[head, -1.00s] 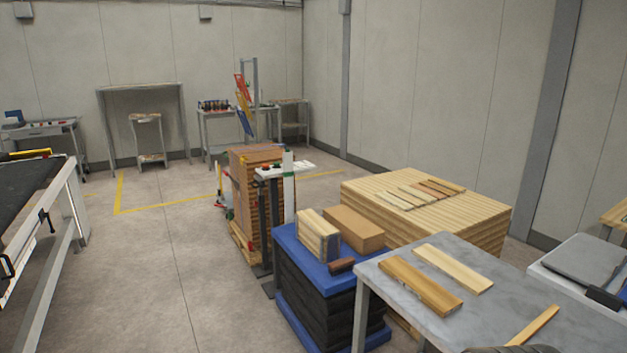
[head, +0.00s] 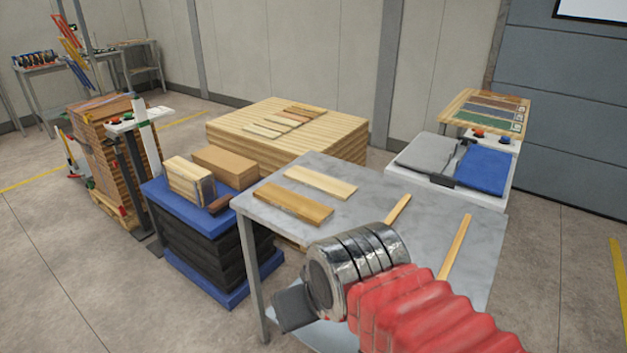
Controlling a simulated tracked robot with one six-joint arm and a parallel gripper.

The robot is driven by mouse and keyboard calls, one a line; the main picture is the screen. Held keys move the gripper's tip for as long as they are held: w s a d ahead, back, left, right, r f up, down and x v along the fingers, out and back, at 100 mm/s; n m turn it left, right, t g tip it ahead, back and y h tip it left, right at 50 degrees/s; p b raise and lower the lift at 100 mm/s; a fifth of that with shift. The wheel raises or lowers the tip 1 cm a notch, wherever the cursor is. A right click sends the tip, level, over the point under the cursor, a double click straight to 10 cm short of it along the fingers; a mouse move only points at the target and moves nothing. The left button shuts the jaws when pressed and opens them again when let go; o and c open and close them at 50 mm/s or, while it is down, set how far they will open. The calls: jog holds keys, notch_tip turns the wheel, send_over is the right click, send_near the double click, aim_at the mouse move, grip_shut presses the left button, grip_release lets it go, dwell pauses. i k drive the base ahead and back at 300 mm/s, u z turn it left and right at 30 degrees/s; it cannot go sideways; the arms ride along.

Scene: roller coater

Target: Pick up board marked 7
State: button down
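No number 7 can be read on any board. On the grey table (head: 360,185) lie a darker brown board (head: 292,204) and a paler board (head: 320,182), side by side and apart. Several small boards (head: 283,122) lie in a row on top of the large timber stack (head: 340,140) behind. My arm, with a red ribbed sleeve and metal wrist, reaches in from the lower right over the table's front part. Only a grey part of my gripper (head: 294,309) shows at its end, left of the wrist; its fingers cannot be made out.
Two thin wooden strips (head: 456,246) (head: 397,210) lie on the table's right part. Left of it, a blue-topped black stack (head: 215,240) carries two blocks and a brush-like item. A white unit with grey and blue pads (head: 450,160) stands behind right.

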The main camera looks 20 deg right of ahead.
aim_at(341, 190)
jog(key=u, duration=0.55)
jog(key=i, duration=1)
jog(key=u, duration=0.7)
jog(key=i, duration=1.45)
jog(key=z, duration=0.85)
jog(key=i, duration=0.7)
jog(key=z, duration=0.45)
